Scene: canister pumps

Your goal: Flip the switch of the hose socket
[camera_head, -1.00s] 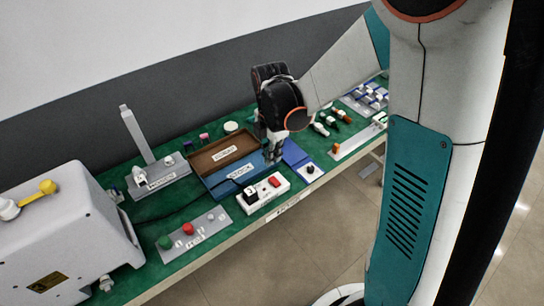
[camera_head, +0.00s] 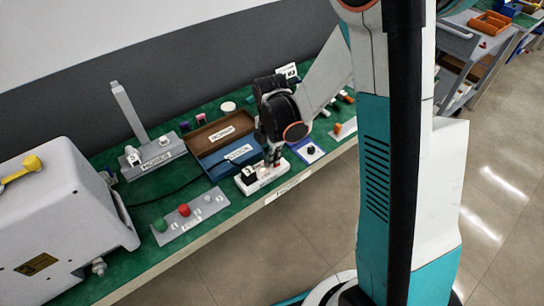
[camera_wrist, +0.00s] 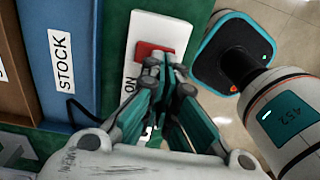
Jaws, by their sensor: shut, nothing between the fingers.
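The hose socket (camera_head: 249,187) is a white power strip near the front edge of the green table, with a black plug (camera_head: 249,174) in its left end. In the wrist view its red switch (camera_wrist: 153,50) shows on the white housing (camera_wrist: 163,27), with an "ON" label beside it. My gripper (camera_head: 272,164) is over the strip's right end and hides the switch in the head view. In the wrist view my gripper (camera_wrist: 164,70) is shut and empty, its tips at the switch's near edge. I cannot tell whether they touch or which way the switch is tilted.
A blue STOCK tray (camera_head: 216,172) and a brown tray (camera_head: 197,142) stand behind the strip. A grey panel with green and red buttons (camera_head: 184,209) lies left, beside a large grey machine (camera_head: 60,225). A blue plate with a black knob (camera_head: 311,149) lies right.

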